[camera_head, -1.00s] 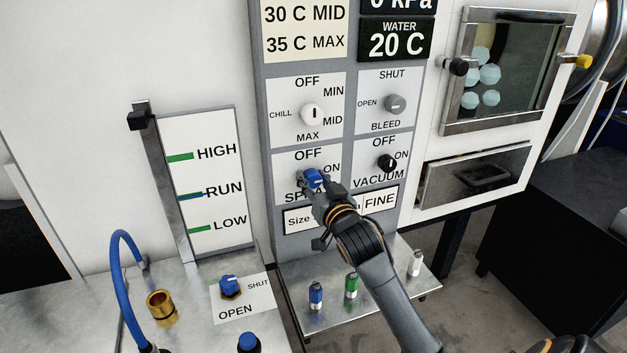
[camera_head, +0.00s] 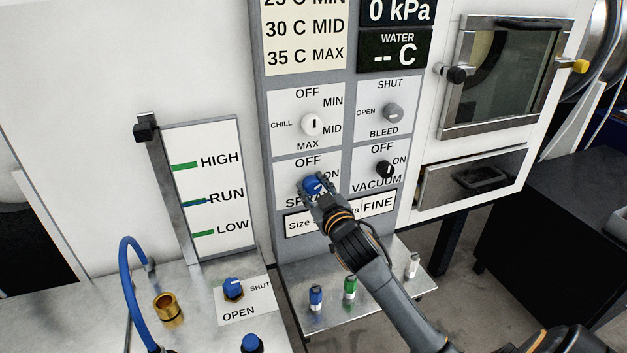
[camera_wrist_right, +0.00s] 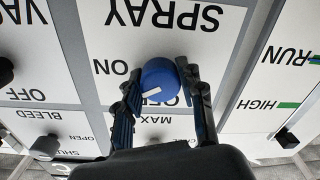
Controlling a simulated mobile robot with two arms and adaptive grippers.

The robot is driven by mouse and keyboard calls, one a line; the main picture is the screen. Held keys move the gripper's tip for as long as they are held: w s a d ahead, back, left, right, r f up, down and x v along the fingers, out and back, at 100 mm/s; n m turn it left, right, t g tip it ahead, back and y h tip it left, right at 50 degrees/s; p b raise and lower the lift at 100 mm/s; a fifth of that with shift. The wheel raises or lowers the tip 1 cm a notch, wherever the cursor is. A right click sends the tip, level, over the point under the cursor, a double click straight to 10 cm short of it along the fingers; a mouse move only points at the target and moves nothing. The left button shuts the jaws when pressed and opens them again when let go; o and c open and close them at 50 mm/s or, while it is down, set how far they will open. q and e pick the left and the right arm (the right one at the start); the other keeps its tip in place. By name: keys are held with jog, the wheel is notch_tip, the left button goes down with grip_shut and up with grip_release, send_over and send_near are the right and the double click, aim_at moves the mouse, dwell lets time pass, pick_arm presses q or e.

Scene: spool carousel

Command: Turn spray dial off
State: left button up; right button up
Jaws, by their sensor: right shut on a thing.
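The blue spray dial (camera_head: 311,186) sits on the lower left panel of the grey column; it also shows in the right wrist view (camera_wrist_right: 161,76). My right gripper (camera_head: 316,190) is shut on the dial, with one finger on each side in the wrist view (camera_wrist_right: 160,88). My left gripper is not in view.
The black vacuum dial (camera_head: 385,169) is close on the right and the white chill dial (camera_head: 312,124) is above. A steel shelf (camera_head: 385,308) with small capped bottles lies below. The water display (camera_head: 397,53) reads "-- C". A windowed door (camera_head: 500,78) is at right.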

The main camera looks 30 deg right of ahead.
jog(key=n+p, duration=0.3)
jog(key=n, duration=0.3)
jog(key=shift+r, duration=0.15)
jog(key=n+p, duration=0.2)
jog(key=n, duration=0.3)
jog(key=shift+n, duration=0.3)
jog(key=o, duration=1.2)
jog(key=v, duration=1.2)
jog(key=shift+a, duration=0.15)
